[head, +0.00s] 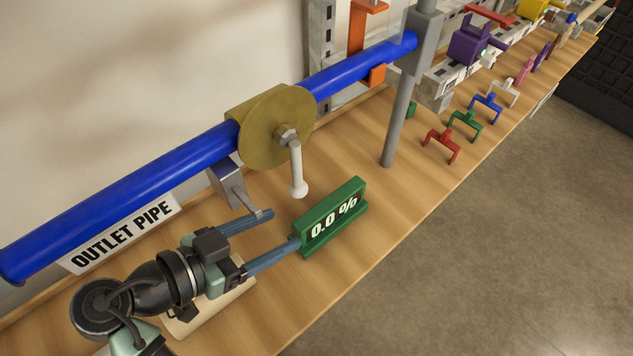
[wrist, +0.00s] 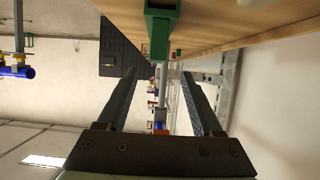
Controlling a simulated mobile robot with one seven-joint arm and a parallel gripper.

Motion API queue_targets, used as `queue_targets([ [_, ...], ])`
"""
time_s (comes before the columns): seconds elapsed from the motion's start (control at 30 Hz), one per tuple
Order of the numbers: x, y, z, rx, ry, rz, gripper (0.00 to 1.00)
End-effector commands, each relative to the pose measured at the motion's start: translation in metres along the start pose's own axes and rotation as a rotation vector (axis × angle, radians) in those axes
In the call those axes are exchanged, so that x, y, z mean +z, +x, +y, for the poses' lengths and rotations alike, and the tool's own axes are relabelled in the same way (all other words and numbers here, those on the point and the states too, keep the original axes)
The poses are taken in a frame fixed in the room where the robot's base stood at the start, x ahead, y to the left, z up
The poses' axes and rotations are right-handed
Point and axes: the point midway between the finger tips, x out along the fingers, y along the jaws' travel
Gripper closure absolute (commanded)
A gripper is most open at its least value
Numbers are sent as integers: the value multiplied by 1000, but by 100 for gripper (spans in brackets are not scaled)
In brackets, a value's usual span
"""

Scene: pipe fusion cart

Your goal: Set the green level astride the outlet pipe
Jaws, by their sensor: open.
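The green level (head: 318,238) stands on the wooden bench, its face reading "0.0 %". It also shows at the top of the wrist view (wrist: 160,30), off to one side of the fingers. The blue outlet pipe (head: 130,190) runs above the bench, slanting up to the right, with an "OUTLET PIPE" label below it. My gripper (head: 281,229) is open and empty, low over the bench. One fingertip appears at the level's left end in the head view; I cannot tell whether they touch. The gripper also fills the lower wrist view (wrist: 158,76).
A brass-coloured disc (head: 262,140) with a white-knobbed handle (head: 297,180) sits on the pipe above the level. A grey post (head: 397,120) stands to the right. Red (head: 442,143), green (head: 466,123) and blue (head: 488,104) forked pieces line the bench's front edge.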

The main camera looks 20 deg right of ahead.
Motion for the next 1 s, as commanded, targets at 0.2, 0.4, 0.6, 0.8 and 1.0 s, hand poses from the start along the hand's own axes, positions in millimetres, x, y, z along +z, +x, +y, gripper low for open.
queue_targets([
  [0.2, 1, 35, 2, 7, -1, -1, 32],
  [0.4, 1, 67, 1, 3, 0, -1, 32],
  [0.6, 1, 81, 1, 2, -1, -1, 32],
  [0.8, 2, 110, 5, 5, 0, -2, 32],
  [1.0, 1, 128, 4, 1, -1, 0, 32],
])
